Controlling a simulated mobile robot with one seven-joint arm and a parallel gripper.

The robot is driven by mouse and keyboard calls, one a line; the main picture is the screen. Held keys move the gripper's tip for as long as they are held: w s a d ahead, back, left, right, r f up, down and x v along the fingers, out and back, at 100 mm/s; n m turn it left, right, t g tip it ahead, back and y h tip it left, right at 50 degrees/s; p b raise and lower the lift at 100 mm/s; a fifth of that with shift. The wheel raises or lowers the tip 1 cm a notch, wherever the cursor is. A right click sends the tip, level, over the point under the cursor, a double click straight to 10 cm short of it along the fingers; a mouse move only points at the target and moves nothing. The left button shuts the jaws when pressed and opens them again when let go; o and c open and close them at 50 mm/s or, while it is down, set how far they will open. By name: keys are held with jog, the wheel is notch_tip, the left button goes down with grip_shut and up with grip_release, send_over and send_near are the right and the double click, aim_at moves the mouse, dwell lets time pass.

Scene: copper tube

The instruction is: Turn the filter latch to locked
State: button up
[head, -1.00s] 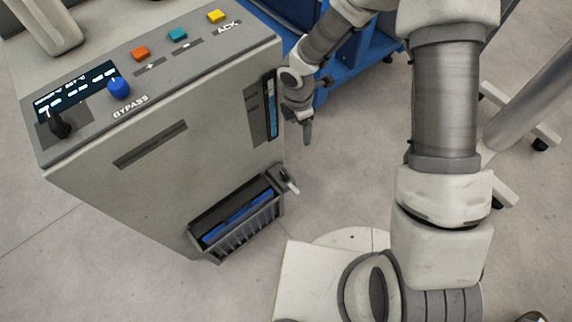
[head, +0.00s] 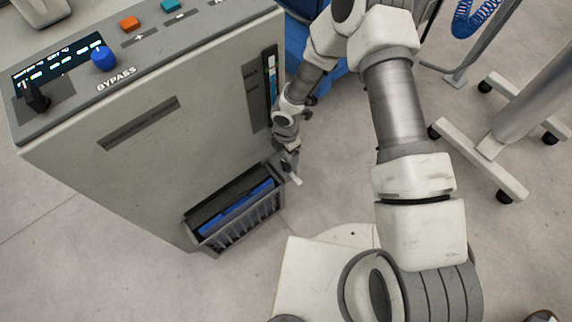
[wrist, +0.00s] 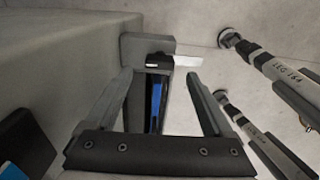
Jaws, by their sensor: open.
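The filter latch has a dark pivot and a pale lever (head: 295,179). It sits at the upper right corner of the filter bay, low on the cabinet's front. My gripper (head: 289,157) points down just above it and partly hides the pivot. In the wrist view my gripper (wrist: 160,75) is open, one finger on each side. The latch lever (wrist: 187,61) shows just beyond the fingertips, pointing right across the right fingertip's line. Whether it touches a finger I cannot tell. The blue-edged filter (head: 238,208) lies in its slatted bay; a blue strip (wrist: 157,105) shows between the fingers.
The grey cabinet (head: 150,185) stands close to the left of my gripper, with a blue bypass knob (head: 103,58) and coloured buttons on top. A wheeled stand (head: 480,160) is at the right. The floor between is clear.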

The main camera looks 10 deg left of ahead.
aim_at(286, 163)
notch_tip(286, 163, down, 5)
jog(key=shift+f+b, duration=0.15)
jog(key=shift+b, duration=0.5)
grip_shut()
